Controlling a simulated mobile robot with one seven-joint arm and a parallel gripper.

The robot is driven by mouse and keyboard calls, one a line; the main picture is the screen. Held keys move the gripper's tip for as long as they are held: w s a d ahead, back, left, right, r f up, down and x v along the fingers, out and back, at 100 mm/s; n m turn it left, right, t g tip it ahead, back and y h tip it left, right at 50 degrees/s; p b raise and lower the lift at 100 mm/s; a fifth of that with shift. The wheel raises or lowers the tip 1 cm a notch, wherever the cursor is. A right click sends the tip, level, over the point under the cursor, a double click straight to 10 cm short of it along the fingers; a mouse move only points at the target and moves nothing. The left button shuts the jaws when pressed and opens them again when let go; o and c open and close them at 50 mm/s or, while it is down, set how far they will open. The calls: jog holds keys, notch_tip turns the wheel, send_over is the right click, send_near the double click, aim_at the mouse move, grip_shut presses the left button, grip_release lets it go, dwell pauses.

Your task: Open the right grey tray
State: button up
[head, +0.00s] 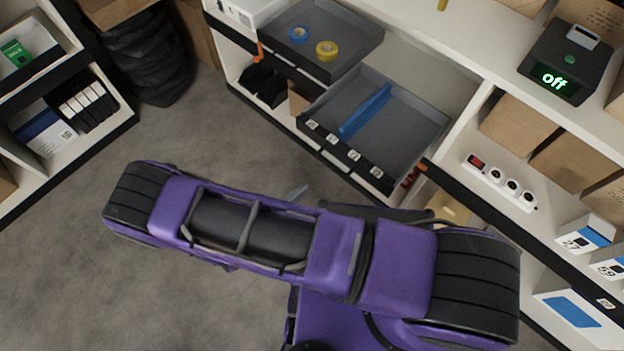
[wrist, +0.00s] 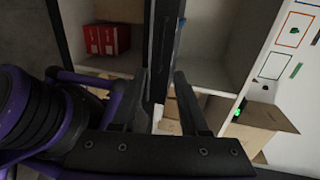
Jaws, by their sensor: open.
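The right grey tray (head: 412,112) sticks out of the white shelf in the head view, with a long blue object (head: 365,111) lying inside. Its dark front (head: 347,150) carries several small white labels. The left grey tray (head: 345,32), holding a blue and a yellow tape roll, also sticks out. My gripper (wrist: 160,76) is open in the wrist view. A dark upright panel (wrist: 161,40), seemingly the tray's front seen edge-on, shows between and beyond its fingers; I cannot tell whether they touch it. In the head view my purple arm hides most of the gripper.
A black box reading "off" (head: 556,66) stands on the shelf top at right. A white power strip (head: 499,181) and cartons (head: 572,160) fill compartments below. The grey floor (head: 60,270) is clear at left.

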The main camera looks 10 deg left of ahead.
jog(key=shift+v, duration=1.3)
